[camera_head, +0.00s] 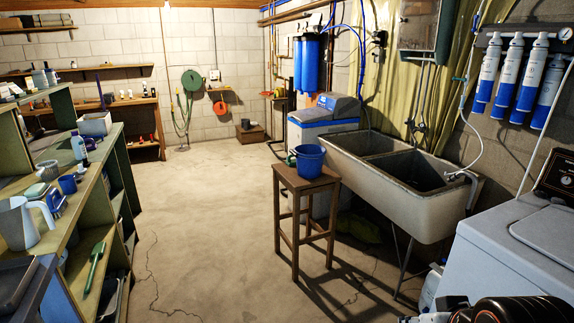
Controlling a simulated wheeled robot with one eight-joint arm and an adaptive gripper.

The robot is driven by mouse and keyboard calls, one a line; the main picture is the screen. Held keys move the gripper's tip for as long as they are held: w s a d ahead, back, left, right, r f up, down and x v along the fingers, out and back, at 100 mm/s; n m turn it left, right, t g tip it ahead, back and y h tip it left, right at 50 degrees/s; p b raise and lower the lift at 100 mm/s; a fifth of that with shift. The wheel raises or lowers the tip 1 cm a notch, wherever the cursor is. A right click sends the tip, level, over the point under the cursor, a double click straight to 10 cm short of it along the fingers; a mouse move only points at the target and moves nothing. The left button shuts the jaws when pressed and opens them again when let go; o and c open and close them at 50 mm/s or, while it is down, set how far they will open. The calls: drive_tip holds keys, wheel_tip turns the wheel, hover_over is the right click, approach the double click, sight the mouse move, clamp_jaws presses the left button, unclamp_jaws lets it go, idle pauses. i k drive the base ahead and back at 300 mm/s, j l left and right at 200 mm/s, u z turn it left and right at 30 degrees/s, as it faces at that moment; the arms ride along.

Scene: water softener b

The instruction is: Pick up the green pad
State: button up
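I cannot pick out a green pad for certain. A small grey-green item (36,190) lies on the left workbench among cups and jars, too small to identify. A small pale, boxy item (47,170) sits just behind it. Black rounded parts of my own arm show at the bottom right edge. My gripper's fingers do not show, so I cannot see whether it holds anything.
The left bench (98,180) is cluttered with a grey pitcher (18,224), a blue cup (68,184) and bottles. A wooden stool (306,184) bears a blue bucket (309,162). A double sink (395,205) and white washer (515,255) line the right. The middle floor is clear.

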sight(289, 163)
drive_tip(key=i+u, duration=0.4)
drive_tip(key=i, duration=1.6)
drive_tip(key=i+j+z, duration=0.15)
drive_tip(key=i+z, duration=0.2)
drive_tip(key=i, duration=0.25)
drive_tip(key=i+j+z, duration=0.4)
drive_tip(key=i, duration=0.2)
drive_tip(key=i+j+z, duration=0.35)
drive_tip(key=i, duration=0.2)
